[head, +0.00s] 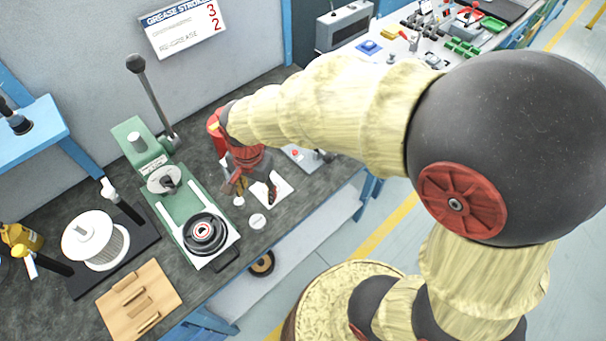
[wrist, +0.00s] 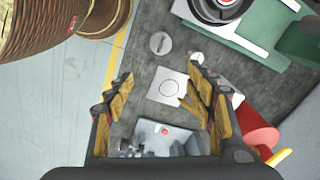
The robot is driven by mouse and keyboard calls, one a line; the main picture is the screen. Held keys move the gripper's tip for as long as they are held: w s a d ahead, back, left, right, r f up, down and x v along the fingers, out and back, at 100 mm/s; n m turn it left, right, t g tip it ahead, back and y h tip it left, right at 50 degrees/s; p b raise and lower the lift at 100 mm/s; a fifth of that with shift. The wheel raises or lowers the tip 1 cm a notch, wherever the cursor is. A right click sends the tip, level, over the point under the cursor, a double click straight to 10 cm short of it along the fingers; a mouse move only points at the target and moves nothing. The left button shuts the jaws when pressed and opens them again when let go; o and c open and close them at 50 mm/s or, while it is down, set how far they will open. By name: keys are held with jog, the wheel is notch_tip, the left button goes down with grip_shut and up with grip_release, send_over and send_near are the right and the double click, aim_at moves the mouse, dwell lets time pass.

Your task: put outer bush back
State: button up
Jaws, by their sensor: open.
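My gripper (head: 255,190) hangs over the bench with its fingers spread and nothing between them. In the wrist view, the fingertips (wrist: 160,74) stand either side of a white square card (wrist: 156,95) with a circle outline on it. In the head view, the card (head: 284,187) is partly behind the fingers. A pale slotted disc (wrist: 160,43) lies beside the card, and it shows in the head view (head: 257,221). A small white round piece (head: 239,201) is by one finger. I cannot tell which piece is the outer bush.
A green press fixture (head: 187,205) holds a black round part (head: 205,233) on a white plate. A red cylinder (wrist: 252,130) stands close to the right finger. A grey plate with a red button (wrist: 165,131) lies below the card in the wrist view. A wooden block (head: 160,282) lies front left.

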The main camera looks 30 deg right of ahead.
jog(key=s+d+r+n+t, duration=0.2)
jog(key=s+d+r+n, duration=0.3)
jog(key=r, duration=0.3)
jog(key=s+d+r+n+t, duration=0.2)
jog(key=s+d+r+n, duration=0.2)
jog(key=s+r, duration=0.3)
notch_tip(320, 180, up, 2)
jog(key=shift+d+r+n+t, duration=0.25)
jog(key=shift+d+n+t, duration=0.15)
jog(key=shift+d, duration=0.15)
